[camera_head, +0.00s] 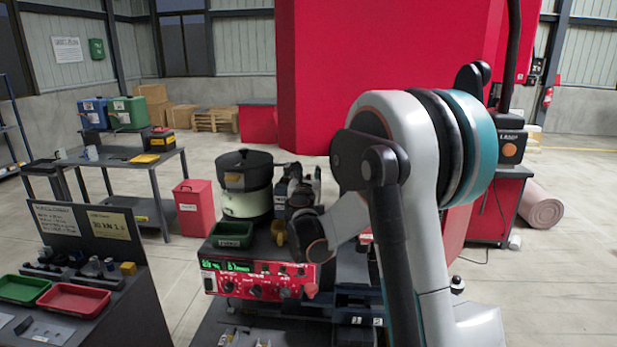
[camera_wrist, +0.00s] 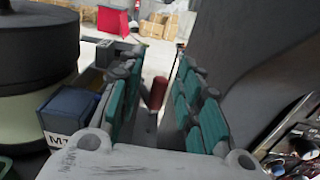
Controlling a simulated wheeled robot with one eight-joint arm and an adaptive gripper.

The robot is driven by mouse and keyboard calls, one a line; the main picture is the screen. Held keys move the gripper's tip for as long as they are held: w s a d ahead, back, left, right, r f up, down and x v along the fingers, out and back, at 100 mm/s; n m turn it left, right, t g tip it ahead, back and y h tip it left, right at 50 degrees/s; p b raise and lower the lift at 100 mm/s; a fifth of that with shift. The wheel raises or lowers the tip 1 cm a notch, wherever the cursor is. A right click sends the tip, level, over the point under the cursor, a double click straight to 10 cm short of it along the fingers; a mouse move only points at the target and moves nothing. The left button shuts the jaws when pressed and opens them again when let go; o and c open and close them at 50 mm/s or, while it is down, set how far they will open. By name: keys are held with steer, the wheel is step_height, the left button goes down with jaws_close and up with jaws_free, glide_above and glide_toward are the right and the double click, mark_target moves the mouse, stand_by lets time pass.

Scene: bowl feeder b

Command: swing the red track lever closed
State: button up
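The red track lever (camera_wrist: 155,92) shows in the wrist view as a short dark red upright grip on a thin grey stem. It appears in the gap between the teal-padded fingers of my gripper (camera_wrist: 158,80), with space on both sides. I cannot tell how deep between the fingers it is. My gripper is open and holds nothing. In the head view my gripper (camera_head: 301,190) is beside the bowl feeder (camera_head: 247,199), on its right. The lever cannot be made out there, hidden by my gripper and arm.
A red control panel (camera_head: 258,282) with green displays fronts the feeder bench. A green tray (camera_head: 232,235) and a yellow part (camera_head: 279,232) sit on the bench. A blue box (camera_wrist: 70,110) stands left of my fingers. A large red machine (camera_head: 390,50) rises behind.

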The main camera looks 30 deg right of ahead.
steer(key=shift+w, duration=0.1)
jaws_close()
steer(key=shift+w+f, duration=0.1)
steer(key=shift+w+a+m+g+h+b, duration=0.2)
steer(key=shift+a+m+g+h, duration=0.25)
steer(key=shift+m+g+h, duration=0.55)
steer(key=shift+w+a+m+g+h+b, duration=0.1)
steer(key=shift+a+m+g+h+b, duration=0.25)
steer(key=shift+m+g+h, duration=0.65)
steer(key=shift+w+a+m+g+h+b, duration=0.15)
steer(key=shift+a+m+g+h, duration=0.4)
steer(key=shift+m+g+h, duration=0.45)
steer(key=shift+g, duration=0.3)
